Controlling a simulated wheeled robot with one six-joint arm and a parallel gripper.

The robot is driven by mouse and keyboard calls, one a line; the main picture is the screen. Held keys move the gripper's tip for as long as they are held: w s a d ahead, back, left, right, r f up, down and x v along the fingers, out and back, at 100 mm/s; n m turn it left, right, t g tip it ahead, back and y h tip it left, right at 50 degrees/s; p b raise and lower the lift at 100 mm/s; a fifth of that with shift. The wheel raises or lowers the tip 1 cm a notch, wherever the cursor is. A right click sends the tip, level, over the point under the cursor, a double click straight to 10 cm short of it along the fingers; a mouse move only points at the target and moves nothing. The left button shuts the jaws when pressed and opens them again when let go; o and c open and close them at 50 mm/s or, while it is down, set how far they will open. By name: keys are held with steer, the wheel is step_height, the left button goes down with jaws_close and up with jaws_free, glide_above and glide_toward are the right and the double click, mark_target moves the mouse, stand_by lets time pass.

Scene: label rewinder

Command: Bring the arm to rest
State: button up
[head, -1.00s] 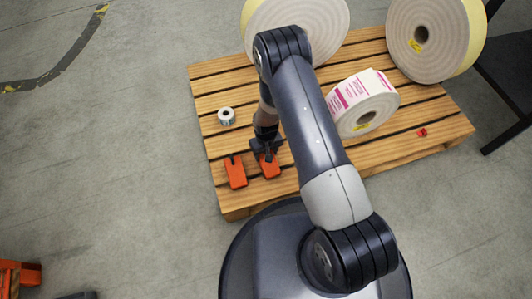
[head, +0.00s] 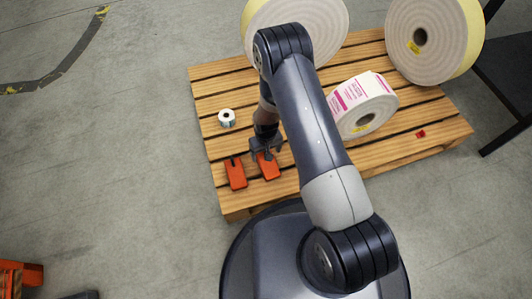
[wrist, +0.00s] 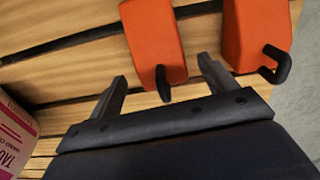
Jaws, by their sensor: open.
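My gripper (head: 265,154) is over the wooden pallet, at the near end of an orange block (head: 268,168) with a dark peg. In the wrist view my gripper (wrist: 163,84) has its two fingers apart, with the peg of the orange block (wrist: 152,38) between them and nothing gripped. A second orange block (head: 236,175) lies just to the left on the pallet in the head view; it also shows in the wrist view (wrist: 257,32) with a hooked dark peg. My arm hides part of the pallet.
The wooden pallet (head: 220,87) carries a large label roll (head: 362,105), a small roll (head: 227,118) and a small red item (head: 420,134). Big cream rolls (head: 425,50) stand at the back. A dark table edge (head: 505,75) is at right.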

step_height(320, 180, up, 8)
steer(key=shift+w+d+r+p, duration=0.1)
steer(key=shift+w+r+p, duration=0.1)
steer(key=shift+p, duration=1)
steer(key=shift+f, duration=0.15)
steer(key=f+b, duration=0.1)
steer(key=f, duration=0.2)
steer(key=f+b, duration=0.2)
steer(key=f, duration=0.2)
steer(key=f+b, duration=0.2)
steer(key=f, duration=0.2)
steer(key=shift+s, duration=0.25)
steer(key=shift+r+p, duration=0.85)
steer(key=shift+r, duration=0.6)
